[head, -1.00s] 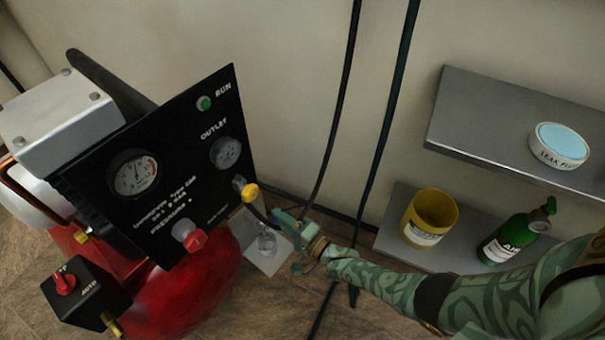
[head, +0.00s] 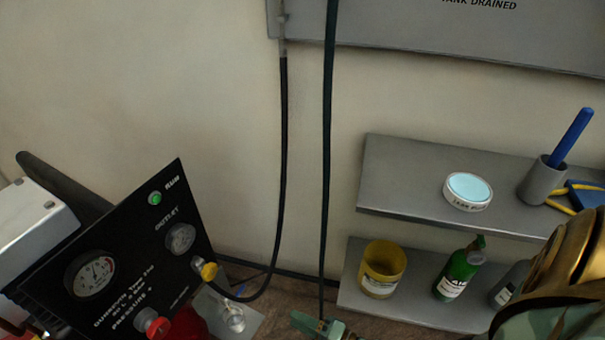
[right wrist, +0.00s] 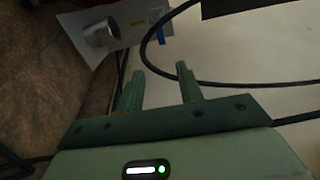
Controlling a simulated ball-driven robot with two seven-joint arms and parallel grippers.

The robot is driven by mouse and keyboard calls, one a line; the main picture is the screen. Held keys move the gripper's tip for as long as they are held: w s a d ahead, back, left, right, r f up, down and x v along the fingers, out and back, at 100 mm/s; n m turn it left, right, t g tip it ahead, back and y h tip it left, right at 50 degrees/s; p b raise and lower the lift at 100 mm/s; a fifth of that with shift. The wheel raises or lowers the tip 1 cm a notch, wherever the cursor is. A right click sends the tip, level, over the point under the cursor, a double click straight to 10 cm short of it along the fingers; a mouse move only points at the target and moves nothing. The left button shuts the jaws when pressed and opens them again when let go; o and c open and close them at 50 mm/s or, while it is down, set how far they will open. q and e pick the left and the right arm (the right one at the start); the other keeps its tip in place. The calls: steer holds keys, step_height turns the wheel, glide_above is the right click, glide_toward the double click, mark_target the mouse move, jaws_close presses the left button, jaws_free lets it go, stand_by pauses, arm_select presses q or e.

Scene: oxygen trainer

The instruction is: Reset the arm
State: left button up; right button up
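My right gripper (head: 318,324) shows at the bottom edge of the head view, right of the compressor panel. In the right wrist view its two green fingers (right wrist: 158,84) stand apart with nothing between them, so it is open and empty. Part of my right arm fills the lower right corner of the head view. My left gripper is not in view.
A clear jar (head: 235,319) is beside the panel; a black hose (head: 283,150) hangs nearby. The upper shelf (head: 400,180) holds a white-and-blue tin (head: 468,191) and a grey cup (head: 541,183). The lower shelf (head: 415,305) holds a yellow cup (head: 383,270) and green bottle (head: 459,272).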

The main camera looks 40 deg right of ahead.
stand_by(0.6)
step_height(320, 180, down, 8)
steer(key=a+r+n+g+h, duration=0.1)
steer(key=n+g+h, duration=0.2)
steer(key=n+g, duration=0.55)
steer(key=s+d+f+n+g+h, duration=0.25)
steer(key=s+n, duration=0.35)
steer(key=s, duration=0.4)
steer(key=s+d+f+n+g+h, duration=0.15)
steer(key=s+n+g, duration=0.25)
steer(key=s+n, duration=0.45)
steer(key=s+d+r+m+g+h, duration=0.1)
steer(key=s+r+m+g, duration=0.15)
steer(key=s, duration=1.45)
arm_select(q)
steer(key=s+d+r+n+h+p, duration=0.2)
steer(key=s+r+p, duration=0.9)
steer(key=p, duration=1.3)
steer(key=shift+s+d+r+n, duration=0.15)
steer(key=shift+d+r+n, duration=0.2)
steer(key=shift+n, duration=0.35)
arm_select(e)
steer(key=s+a+r+m+y, duration=0.1)
steer(key=s+a+r+m, duration=0.1)
steer(key=s+r, duration=0.9)
steer(key=shift+a+r+y, duration=0.3)
steer(key=shift+r+y, duration=0.1)
steer(key=shift+r, duration=0.3)
